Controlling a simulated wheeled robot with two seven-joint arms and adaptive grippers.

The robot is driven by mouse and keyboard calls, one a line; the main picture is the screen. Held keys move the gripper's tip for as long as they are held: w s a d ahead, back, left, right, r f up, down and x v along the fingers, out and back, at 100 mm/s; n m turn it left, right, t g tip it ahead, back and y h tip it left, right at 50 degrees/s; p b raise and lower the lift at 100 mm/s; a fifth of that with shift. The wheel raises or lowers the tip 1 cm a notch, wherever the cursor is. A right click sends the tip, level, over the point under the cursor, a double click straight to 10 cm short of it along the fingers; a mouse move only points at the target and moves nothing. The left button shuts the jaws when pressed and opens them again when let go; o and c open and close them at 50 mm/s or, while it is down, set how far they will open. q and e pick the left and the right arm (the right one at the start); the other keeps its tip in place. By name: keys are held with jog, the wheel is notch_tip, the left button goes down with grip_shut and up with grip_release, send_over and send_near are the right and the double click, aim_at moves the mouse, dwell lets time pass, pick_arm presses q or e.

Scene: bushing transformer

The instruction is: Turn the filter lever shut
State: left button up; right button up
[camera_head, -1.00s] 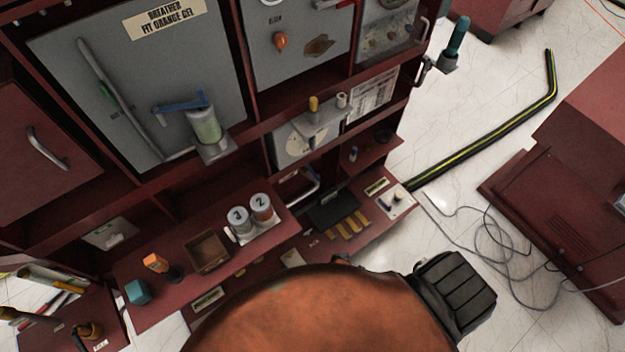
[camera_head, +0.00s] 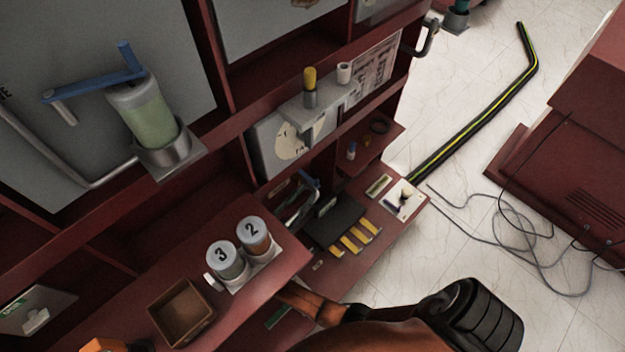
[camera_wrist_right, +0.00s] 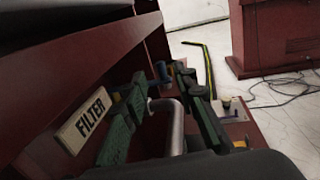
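The white FILTER label (camera_wrist_right: 82,123) shows at the left of the right wrist view. Beside it my right gripper (camera_wrist_right: 163,82) has its two green fingers spread apart. A grey metal pipe (camera_wrist_right: 174,128) shows between them, and a small blue part, probably the filter lever (camera_wrist_right: 162,72), shows near the fingertips. I cannot tell whether the fingers touch either. In the head view, the blue lever (camera_head: 311,186) and bent pipe sit in the dark lower opening of the cabinet. The right gripper's fingers are not clear there; my orange arm covers the lower middle. My left gripper is out of view.
A clear cylinder with green filling (camera_head: 146,118) hangs on the cabinet. A striped hose (camera_head: 480,103) and cables lie on the floor at right.

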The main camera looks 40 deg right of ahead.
aim_at(316, 182)
jog(key=b+x, duration=0.1)
jog(key=x, duration=0.4)
jog(key=shift+f, duration=0.15)
jog(key=shift+b+x, duration=0.55)
jog(key=shift+x, duration=0.3)
jog(key=shift+w+d, duration=0.1)
jog(key=shift+d, duration=0.25)
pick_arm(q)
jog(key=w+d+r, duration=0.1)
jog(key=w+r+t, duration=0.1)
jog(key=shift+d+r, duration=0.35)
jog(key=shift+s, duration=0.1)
pick_arm(e)
grip_shut()
